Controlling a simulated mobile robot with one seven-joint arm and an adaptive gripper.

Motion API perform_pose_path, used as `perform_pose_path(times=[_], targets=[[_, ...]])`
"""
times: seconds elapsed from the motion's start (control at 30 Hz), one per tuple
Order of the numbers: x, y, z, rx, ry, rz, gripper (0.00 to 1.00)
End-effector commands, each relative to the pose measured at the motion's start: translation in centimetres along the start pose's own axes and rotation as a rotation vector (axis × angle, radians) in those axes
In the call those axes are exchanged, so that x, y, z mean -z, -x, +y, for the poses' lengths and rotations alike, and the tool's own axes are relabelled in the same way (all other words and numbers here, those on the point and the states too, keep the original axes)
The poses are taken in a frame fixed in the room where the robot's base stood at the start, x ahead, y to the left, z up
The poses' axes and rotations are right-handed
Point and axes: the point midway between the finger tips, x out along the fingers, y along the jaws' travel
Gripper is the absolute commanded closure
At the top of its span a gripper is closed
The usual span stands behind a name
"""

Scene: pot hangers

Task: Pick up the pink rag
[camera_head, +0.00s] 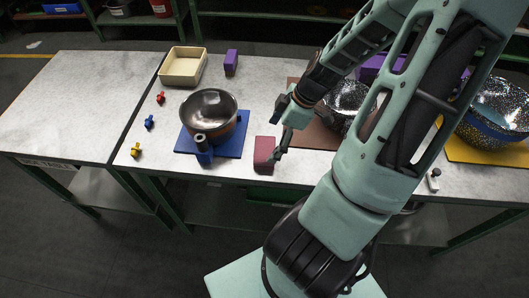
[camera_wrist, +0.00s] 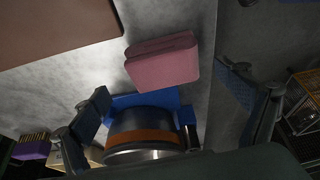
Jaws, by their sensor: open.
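The pink rag (camera_head: 264,154) is a folded, block-like piece lying near the front edge of the table, just right of the blue mat. In the wrist view the pink rag (camera_wrist: 162,61) lies on the grey tabletop, beyond and between my fingers. My gripper (camera_head: 283,152) is at the rag's right side in the head view, and part of the arm is in front of it. In the wrist view my gripper (camera_wrist: 172,86) has its fingers spread wide with nothing between them at the tips. Whether a finger touches the rag cannot be told.
A metal pot (camera_head: 209,112) stands on the blue mat (camera_head: 236,146) left of the rag. A brown mat (camera_head: 312,134) with a speckled bowl (camera_head: 346,97) lies to the right. A cream tray (camera_head: 183,67) and a purple block (camera_head: 231,62) stand behind. The left tabletop (camera_head: 65,105) is clear.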

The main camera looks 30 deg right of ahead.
Motion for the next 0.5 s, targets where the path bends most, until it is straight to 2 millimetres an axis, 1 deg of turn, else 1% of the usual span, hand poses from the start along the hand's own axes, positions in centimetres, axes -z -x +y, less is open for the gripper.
perform_pose_path(times=[0.23, 0.3, 0.4, 0.5], targets=[[0.6, -3.2, -0.8, 0.004, 0.002, 0.001, 0.07], [0.6, -4.2, -0.7, 0.003, 0.000, 0.002, 0.07], [0.6, -5.0, -0.7, 0.001, 0.001, 0.001, 0.07], [0.5, -5.2, -0.6, -0.001, -0.001, 0.000, 0.07]])
